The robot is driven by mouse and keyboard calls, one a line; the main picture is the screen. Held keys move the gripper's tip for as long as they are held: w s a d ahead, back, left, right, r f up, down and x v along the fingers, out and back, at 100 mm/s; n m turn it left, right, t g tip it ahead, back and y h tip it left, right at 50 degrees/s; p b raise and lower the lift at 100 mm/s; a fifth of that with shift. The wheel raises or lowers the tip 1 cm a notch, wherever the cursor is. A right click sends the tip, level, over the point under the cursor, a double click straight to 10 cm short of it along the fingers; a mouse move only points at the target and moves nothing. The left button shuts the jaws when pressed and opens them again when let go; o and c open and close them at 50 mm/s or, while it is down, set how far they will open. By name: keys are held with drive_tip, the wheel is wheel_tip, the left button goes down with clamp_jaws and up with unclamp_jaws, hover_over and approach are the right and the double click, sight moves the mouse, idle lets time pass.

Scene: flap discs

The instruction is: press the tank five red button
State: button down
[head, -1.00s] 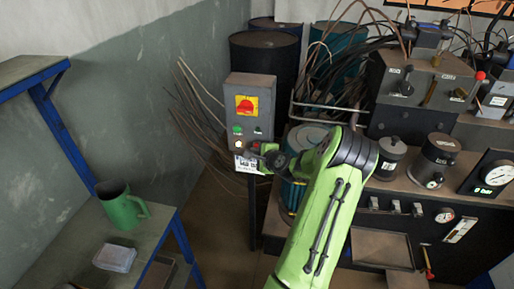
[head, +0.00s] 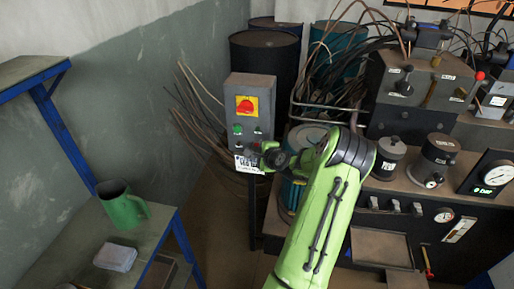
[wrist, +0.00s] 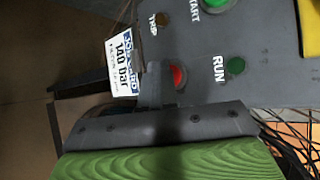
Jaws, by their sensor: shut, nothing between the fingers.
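A grey control box (head: 250,108) stands on a post left of centre in the head view. In the wrist view its red button (wrist: 178,77) shows in a dark ring, close beside my shut fingers (wrist: 155,85). The fingers partly cover the ring's left side; I cannot tell whether they touch the button. In the head view my gripper (head: 262,152) is at the lower right of the box face, partly hidden by my green arm. No tank number is readable.
The box also carries a green START button (wrist: 215,4), a green RUN lamp (wrist: 235,66), an amber TRIP lamp (wrist: 163,19) and a red switch (head: 246,105) on yellow. A white "140 bar" label (wrist: 122,62) hangs below. A bench with gauges stands right; a green mug (head: 122,207) stands left.

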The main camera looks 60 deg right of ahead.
drive_tip(key=shift+s+a, duration=0.4)
drive_tip(key=shift+a, duration=0.35)
drive_tip(key=shift+s+a+b, duration=0.25)
drive_tip(key=shift+s+a, duration=0.1)
drive_tip(key=shift+a, duration=0.45)
drive_tip(key=shift+s+a+b, duration=0.2)
drive_tip(key=shift+s+a, duration=0.1)
drive_tip(key=shift+a, duration=0.45)
drive_tip(key=shift+s+a+b, duration=0.25)
drive_tip(key=shift+s+a, duration=0.1)
drive_tip(key=shift+a, duration=0.45)
